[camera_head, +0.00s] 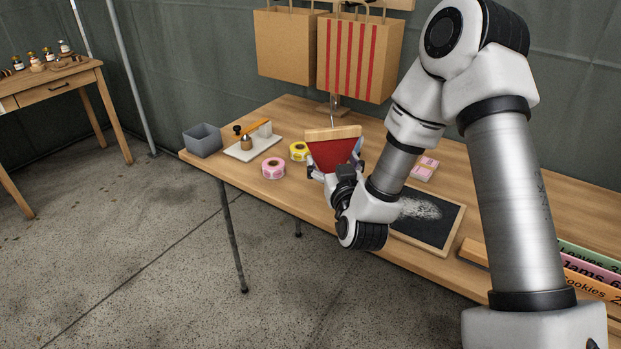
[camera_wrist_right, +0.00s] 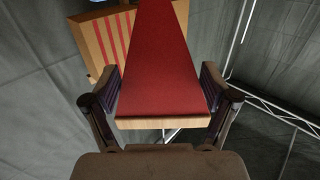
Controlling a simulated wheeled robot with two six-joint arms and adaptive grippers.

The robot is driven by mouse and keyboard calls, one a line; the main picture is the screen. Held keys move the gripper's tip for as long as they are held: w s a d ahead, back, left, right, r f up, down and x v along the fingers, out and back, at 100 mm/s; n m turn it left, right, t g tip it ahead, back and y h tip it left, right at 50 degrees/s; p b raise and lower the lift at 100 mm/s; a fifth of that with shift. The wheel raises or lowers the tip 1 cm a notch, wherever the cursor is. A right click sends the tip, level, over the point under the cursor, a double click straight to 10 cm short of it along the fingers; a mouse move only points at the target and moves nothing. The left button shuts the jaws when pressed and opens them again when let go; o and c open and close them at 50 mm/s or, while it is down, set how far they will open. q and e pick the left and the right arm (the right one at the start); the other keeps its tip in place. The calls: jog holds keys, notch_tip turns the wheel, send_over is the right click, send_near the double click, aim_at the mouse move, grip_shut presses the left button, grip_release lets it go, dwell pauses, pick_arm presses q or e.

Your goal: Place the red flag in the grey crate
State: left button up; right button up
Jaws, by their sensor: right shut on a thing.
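The red flag (camera_head: 333,152) has a dark red face and a pale wooden edge. My right gripper (camera_head: 338,172) is shut on it and holds it up over the table's front part. In the right wrist view the flag (camera_wrist_right: 161,65) fills the middle, with the fingers of the right gripper (camera_wrist_right: 162,108) on either side of its wooden edge. The grey crate (camera_head: 203,140) is a small open box at the table's left end, left of the flag and apart from it. My left gripper is not in view.
A white tray (camera_head: 238,152) with stamp-like items stands beside the crate. Pink (camera_head: 273,168) and yellow (camera_head: 298,151) tape rolls lie between crate and flag. A dark board (camera_head: 421,222) with white smears lies right of the gripper. Paper bags (camera_head: 362,60) hang behind.

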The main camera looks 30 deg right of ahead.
jog(key=w+f, duration=0.1)
jog(key=w, duration=0.1)
jog(key=w+a+f, duration=0.1)
jog(key=w, duration=0.1)
jog(key=w+f, duration=0.1)
jog(key=w, duration=0.1)
jog(key=shift+w+a+f, duration=0.25)
jog(key=shift+a+f, duration=0.1)
jog(key=shift+f, duration=0.05)
jog(key=shift+w+f, duration=0.15)
jog(key=shift+f+b, duration=0.2)
jog(key=shift+b, duration=0.2)
jog(key=o, duration=0.9)
jog(key=shift+r, duration=0.15)
